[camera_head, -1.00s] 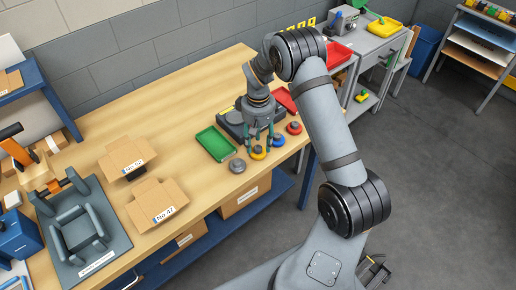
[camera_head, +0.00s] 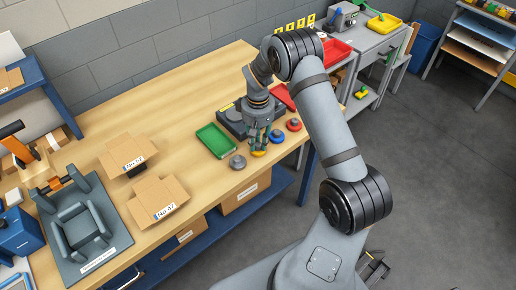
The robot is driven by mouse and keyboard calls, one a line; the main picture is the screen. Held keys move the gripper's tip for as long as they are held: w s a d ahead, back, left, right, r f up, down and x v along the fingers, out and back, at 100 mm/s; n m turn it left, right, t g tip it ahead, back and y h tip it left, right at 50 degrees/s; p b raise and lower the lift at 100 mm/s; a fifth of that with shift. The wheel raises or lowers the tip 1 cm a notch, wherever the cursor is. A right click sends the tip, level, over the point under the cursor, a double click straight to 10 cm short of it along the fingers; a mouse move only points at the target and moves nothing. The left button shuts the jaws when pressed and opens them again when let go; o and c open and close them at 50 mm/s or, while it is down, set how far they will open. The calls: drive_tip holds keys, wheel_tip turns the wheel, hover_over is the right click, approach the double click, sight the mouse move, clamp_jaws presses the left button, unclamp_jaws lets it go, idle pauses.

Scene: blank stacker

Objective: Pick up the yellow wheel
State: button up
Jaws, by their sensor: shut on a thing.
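The yellow wheel (camera_head: 258,154) is near the front edge of the wooden workbench, partly hidden by my gripper. My gripper (camera_head: 259,148) points down over it, with its fingers closed on it. The wheel is at or very near the bench top; I cannot tell whether it touches the bench. A blue wheel (camera_head: 277,137) lies just to the right, and a red wheel (camera_head: 294,125) is further right. A grey wheel (camera_head: 238,162) lies to the left.
A green tray (camera_head: 216,141) lies left of my gripper. A dark grey machine (camera_head: 231,121) stands behind it. Two open cardboard boxes (camera_head: 158,199) (camera_head: 128,153) and a grey fixture (camera_head: 103,262) are on the left. The back middle of the bench (camera_head: 165,93) is clear.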

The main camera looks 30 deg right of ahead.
sight(259, 145)
clamp_jaws()
drive_tip(key=shift+r, duration=0.1)
drive_tip(key=shift+w+r, duration=0.1)
drive_tip(key=shift+r, duration=0.15)
drive_tip(key=r+b, duration=0.2)
drive_tip(key=r, duration=0.1)
drive_tip(key=shift+s+d+r, duration=0.1)
drive_tip(key=shift+s+r, duration=0.1)
drive_tip(key=shift+r, duration=0.05)
drive_tip(key=s+r+b, duration=0.1)
drive_tip(key=s+r, duration=0.2)
drive_tip(key=s, duration=0.2)
drive_tip(key=s+d+r+b, duration=0.1)
drive_tip(key=s+r+b, duration=0.1)
drive_tip(key=s, duration=0.4)
drive_tip(key=shift+s+d+r+b, duration=0.15)
drive_tip(key=shift+d+r+b, duration=0.15)
drive_tip(key=shift+r, duration=0.6)
